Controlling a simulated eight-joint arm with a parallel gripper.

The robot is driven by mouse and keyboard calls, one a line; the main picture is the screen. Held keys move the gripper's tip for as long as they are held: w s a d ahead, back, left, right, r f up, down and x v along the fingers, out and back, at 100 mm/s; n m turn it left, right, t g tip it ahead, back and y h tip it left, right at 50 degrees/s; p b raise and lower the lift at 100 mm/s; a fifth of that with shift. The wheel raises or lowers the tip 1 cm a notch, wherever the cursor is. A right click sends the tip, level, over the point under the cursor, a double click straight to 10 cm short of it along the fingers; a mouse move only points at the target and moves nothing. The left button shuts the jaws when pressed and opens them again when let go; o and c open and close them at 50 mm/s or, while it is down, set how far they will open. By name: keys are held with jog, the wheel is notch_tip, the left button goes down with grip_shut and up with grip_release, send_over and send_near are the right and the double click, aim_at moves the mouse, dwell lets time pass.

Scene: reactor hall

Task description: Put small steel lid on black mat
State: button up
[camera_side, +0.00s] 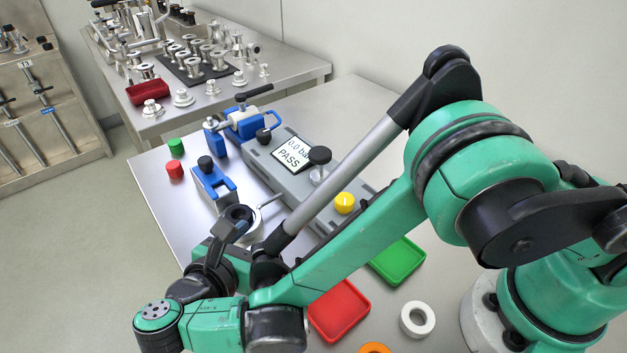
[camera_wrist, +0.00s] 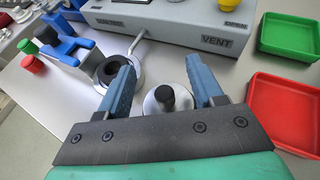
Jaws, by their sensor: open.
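The small steel lid (camera_wrist: 158,104), a round disc with a black knob on top, sits on the steel table between my fingers in the wrist view. My gripper (camera_wrist: 161,65) is open, its two blue fingers on either side of the lid with gaps to the knob. In the side view I cannot make out the lid behind my arm. A black mat (camera_side: 222,71) lies on the back table in the side view, with several steel fittings on it.
A steel port with a black ring (camera_wrist: 108,70) stands just beyond my left finger. A grey test unit (camera_side: 262,160) and blue clamps (camera_side: 210,183) stand behind. A red tray (camera_side: 340,308), green tray (camera_side: 399,262) and white ring (camera_side: 417,319) lie to the right.

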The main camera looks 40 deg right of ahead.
notch_tip(320, 180, up, 16)
jog(key=shift+r, duration=0.15)
jog(key=o, duration=0.3)
jog(key=shift+r, duration=0.3)
jog(key=o, duration=0.3)
jog(key=shift+w+r+m, duration=0.1)
jog(key=shift+r+m, duration=0.15)
jog(key=shift+m, duration=0.05)
jog(key=s+d+r+m+g+y, duration=0.15)
jog(key=r+m+y, duration=0.4)
jog(key=m, duration=0.65)
jog(key=s+r+m+g+y, duration=0.1)
jog(key=s+r+m+y, duration=0.4)
jog(key=m, duration=0.6)
jog(key=w+f+y, duration=0.1)
jog(key=w+f, duration=0.4)
jog(key=f, duration=0.5)
jog(key=shift+w, duration=0.2)
